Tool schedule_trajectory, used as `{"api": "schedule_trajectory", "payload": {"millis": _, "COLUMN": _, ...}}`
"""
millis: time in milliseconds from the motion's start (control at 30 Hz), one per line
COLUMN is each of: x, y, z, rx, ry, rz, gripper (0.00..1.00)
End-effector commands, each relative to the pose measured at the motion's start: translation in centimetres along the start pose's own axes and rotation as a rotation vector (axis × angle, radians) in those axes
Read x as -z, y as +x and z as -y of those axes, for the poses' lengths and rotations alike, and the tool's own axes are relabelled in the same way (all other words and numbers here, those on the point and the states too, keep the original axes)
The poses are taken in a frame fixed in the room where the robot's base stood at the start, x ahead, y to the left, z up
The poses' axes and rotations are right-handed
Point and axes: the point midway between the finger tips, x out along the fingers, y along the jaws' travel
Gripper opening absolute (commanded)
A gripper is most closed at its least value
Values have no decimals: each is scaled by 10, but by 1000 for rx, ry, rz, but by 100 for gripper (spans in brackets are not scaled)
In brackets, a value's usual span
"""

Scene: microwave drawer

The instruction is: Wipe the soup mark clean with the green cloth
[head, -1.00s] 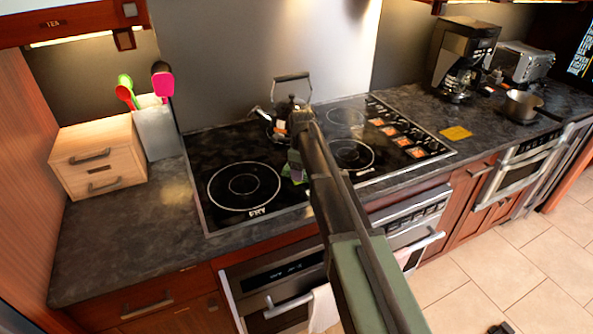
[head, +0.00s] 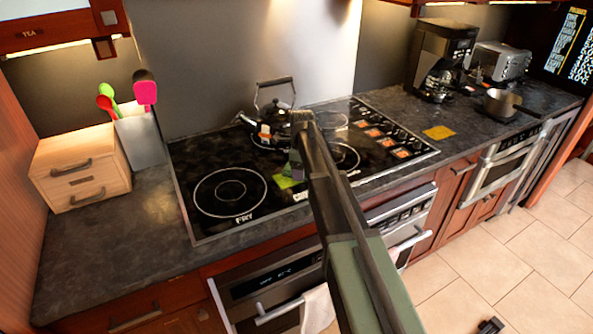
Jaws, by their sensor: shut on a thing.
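The green cloth (head: 285,182) shows as a small bright patch at the tip of my gripper (head: 294,168), over the black cooktop (head: 257,219) between the front-left and middle burner rings. My gripper is shut on the cloth, and my arm hides part of both. I cannot tell whether the cloth touches the glass. A flat yellow-orange patch (head: 438,132) lies on the dark counter right of the cooktop. I cannot tell whether it is the soup mark or another cloth. No other clear stain shows.
A kettle (head: 275,118) stands on the cooktop behind my gripper. A wooden drawer box (head: 82,168) and a utensil holder (head: 140,142) stand left. A coffee maker (head: 440,62), toaster (head: 500,62) and small pan (head: 499,103) stand right. The counter around the yellow-orange patch is clear.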

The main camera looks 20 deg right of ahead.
Motion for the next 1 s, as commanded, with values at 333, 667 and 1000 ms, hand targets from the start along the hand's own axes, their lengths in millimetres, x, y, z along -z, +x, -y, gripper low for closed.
{"api": "schedule_trajectory", "payload": {"millis": 333, "x": 12, "y": 1, "z": 12, "rx": 0, "ry": 1, "rz": 0, "gripper": 38}}
{"api": "schedule_trajectory", "payload": {"millis": 667, "x": 14, "y": -1, "z": 14, "rx": 0, "ry": -1, "rz": 0, "gripper": 38}}
{"api": "schedule_trajectory", "payload": {"millis": 1000, "x": -1, "y": 1, "z": -3, "rx": -1, "ry": -1, "rz": 0, "gripper": 38}}
